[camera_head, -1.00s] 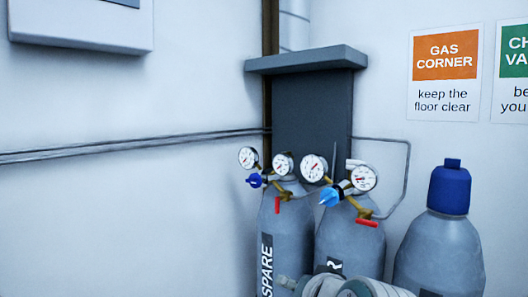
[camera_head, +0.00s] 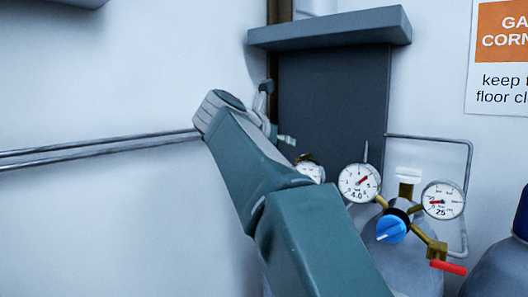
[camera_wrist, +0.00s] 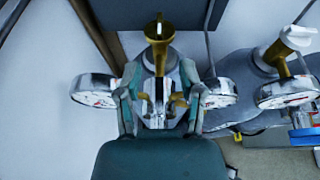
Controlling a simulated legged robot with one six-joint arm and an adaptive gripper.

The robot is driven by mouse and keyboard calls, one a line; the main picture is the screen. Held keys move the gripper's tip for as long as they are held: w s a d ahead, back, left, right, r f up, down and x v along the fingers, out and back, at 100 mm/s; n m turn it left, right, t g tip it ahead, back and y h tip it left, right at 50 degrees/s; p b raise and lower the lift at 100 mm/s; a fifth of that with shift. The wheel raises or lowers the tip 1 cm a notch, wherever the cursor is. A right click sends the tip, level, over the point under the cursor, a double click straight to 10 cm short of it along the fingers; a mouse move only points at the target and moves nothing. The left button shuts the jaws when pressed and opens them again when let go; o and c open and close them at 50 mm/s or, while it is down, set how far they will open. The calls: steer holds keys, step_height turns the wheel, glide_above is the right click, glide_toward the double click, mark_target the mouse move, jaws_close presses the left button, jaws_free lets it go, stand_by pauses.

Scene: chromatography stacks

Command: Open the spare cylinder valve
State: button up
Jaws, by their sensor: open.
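In the wrist view the spare cylinder's brass valve (camera_wrist: 160,45) stands upright just beyond my gripper (camera_wrist: 160,78), with a thin pale handle (camera_wrist: 159,28) seen nearly edge-on at its top. My gripper is open, its two fingers apart on either side of the regulator's centre line, below the valve in the picture. Nothing is clearly held. Round gauges flank the fingers, the left one (camera_wrist: 93,90) and the right one (camera_wrist: 220,92). In the head view my gripper (camera_head: 273,118) is up by the dark panel. My arm hides the spare cylinder and its valve; one gauge (camera_head: 310,170) peeks out.
A neighbouring cylinder (camera_head: 415,260) stands to the right, with gauges, a blue knob (camera_head: 391,229) and a red lever (camera_head: 449,267). Pipes (camera_head: 100,149) run along the left wall. A shelf ledge (camera_head: 330,28) juts out above the dark panel (camera_head: 335,100).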

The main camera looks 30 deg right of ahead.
mark_target(301, 156)
steer(key=shift+w+f+m, duration=0.3)
steer(key=shift+w, duration=0.05)
steer(key=shift+w+d+f+g+y, duration=0.1)
steer(key=shift+d+f+g+y, duration=0.05)
steer(key=shift+d+g+y, duration=0.15)
steer(key=x, duration=1)
steer(key=shift+d, duration=0.25)
jaws_close()
